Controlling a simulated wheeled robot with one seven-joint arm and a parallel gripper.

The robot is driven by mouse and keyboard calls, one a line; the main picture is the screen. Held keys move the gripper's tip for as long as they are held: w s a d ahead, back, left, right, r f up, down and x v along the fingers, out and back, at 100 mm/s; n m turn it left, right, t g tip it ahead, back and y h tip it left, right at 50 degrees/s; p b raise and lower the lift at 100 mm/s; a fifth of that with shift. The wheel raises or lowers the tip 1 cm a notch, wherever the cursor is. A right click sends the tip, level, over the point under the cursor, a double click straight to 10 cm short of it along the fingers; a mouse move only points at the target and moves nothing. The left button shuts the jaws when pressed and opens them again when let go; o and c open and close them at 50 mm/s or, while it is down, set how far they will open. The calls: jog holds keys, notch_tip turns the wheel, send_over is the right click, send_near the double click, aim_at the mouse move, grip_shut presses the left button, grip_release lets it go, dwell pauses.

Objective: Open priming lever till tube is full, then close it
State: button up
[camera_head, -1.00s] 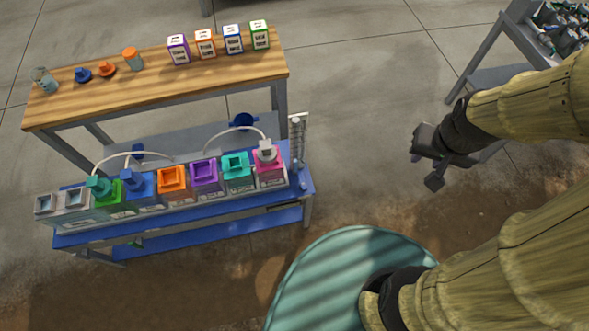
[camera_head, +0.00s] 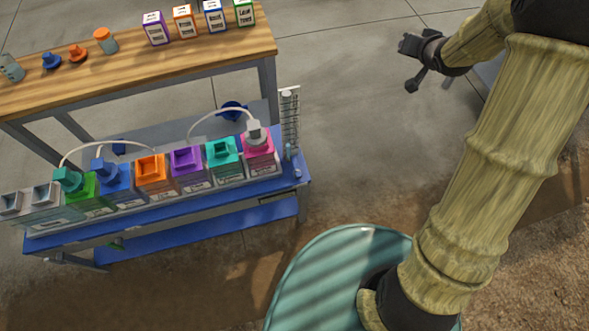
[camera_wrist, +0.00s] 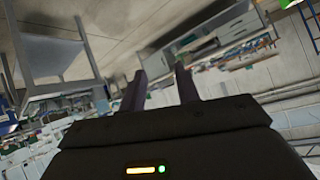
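A slim upright tube panel with graduations (camera_head: 290,120) stands at the right end of the blue dosing bench. Its fill level is too small to make out. A small blue part (camera_head: 289,152) sits at the panel's foot; I cannot tell whether it is the priming lever or how it is set. My gripper (camera_head: 409,65) is in the air to the right of the bench, well apart from the tube. In the wrist view its two fingers (camera_wrist: 161,88) stand apart with nothing between them. The tube and bench are not recognisable in the wrist view.
The blue bench (camera_head: 170,222) carries a row of coloured containers, some with white hoses. A wooden table (camera_head: 130,75) behind it holds labelled boxes, a jar and caps. Concrete floor (camera_head: 350,100) between the bench and my arm is clear. Racks and furniture (camera_wrist: 55,60) show in the wrist view.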

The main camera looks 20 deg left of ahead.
aim_at(294, 161)
jog(key=w+a+f+n+y+b, duration=0.2)
jog(key=w+a+f+y+b, duration=0.5)
jog(key=f, duration=0.3)
jog(key=s+a+f+n+g+y+b, duration=0.2)
jog(key=a+f+g+y+b, duration=0.35)
jog(key=f, duration=0.65)
jog(key=s+f+n+g+b, duration=0.1)
jog(key=s+f+g+b, duration=0.3)
jog(key=f, duration=0.6)
jog(key=s+d+f+n+g+b, duration=0.1)
jog(key=s+f+g+b, duration=0.4)
jog(key=s+f+g, duration=0.3)
notch_tip(294, 161, down, 3)
jog(key=shift+s+d+r+g, duration=0.2)
jog(key=shift+s+g, duration=0.2)
jog(key=shift+g, duration=0.85)
jog(key=b+x, duration=0.2)
jog(key=x, duration=1.5)
jog(key=shift+a+f, duration=0.15)
jog(key=shift+a, duration=0.1)
